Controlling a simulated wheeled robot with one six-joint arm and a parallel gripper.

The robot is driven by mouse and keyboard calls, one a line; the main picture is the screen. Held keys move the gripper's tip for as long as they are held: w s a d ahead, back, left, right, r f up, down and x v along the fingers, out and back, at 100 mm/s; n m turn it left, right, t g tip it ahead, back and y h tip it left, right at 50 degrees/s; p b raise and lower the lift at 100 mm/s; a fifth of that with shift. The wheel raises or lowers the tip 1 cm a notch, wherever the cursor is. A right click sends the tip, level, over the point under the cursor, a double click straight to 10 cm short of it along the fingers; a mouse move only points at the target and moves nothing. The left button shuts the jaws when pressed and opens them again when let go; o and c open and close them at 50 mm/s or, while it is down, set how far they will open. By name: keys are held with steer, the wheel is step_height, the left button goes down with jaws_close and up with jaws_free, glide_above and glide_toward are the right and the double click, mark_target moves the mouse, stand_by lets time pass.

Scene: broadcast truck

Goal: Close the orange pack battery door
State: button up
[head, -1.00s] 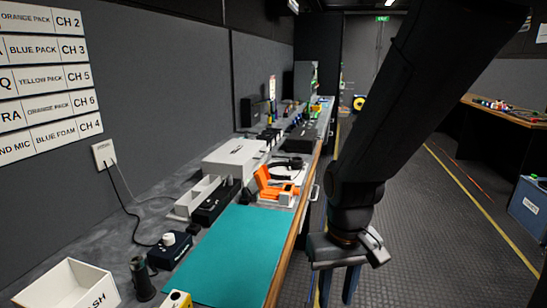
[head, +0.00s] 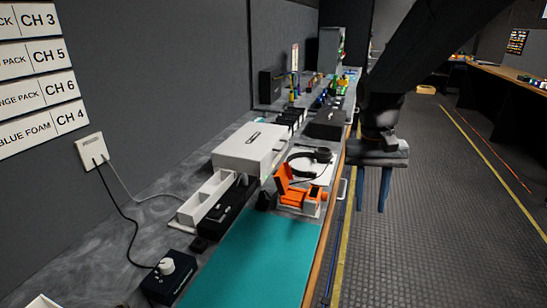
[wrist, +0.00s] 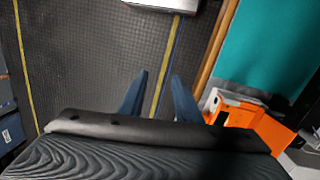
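The orange pack (head: 299,193) sits on the bench just beyond the teal mat, near the bench's front edge. Its orange door or flap (head: 283,179) appears to stand up on the left side, open. The pack also shows at the lower right of the wrist view (wrist: 240,112), partly hidden by my gripper's body. My gripper (head: 373,190) hangs over the aisle floor to the right of the pack, apart from it, fingers pointing down. In the wrist view its two blue fingers (wrist: 160,98) stand apart with only floor between them.
The teal mat (head: 262,255) is bare. Behind the pack lie headphones (head: 308,160) on a white sheet and a white box (head: 250,147). A white divided tray (head: 205,200) and a black device (head: 230,208) stand left. The aisle floor (head: 440,200) is clear.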

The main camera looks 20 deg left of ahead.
steer(key=w+a+r+h+p, duration=0.1)
steer(key=w+a+r, duration=0.25)
steer(key=a, duration=0.35)
steer(key=w+a+r+p, duration=0.1)
steer(key=w+a+r, duration=0.1)
steer(key=w+a, duration=0.35)
steer(key=m+h+p, duration=0.1)
steer(key=h+p, duration=0.1)
glide_toward(275, 172)
steer(key=shift+p+x, duration=0.8)
steer(key=shift+x, duration=2.7)
steer(key=shift+r, duration=0.1)
jaws_close()
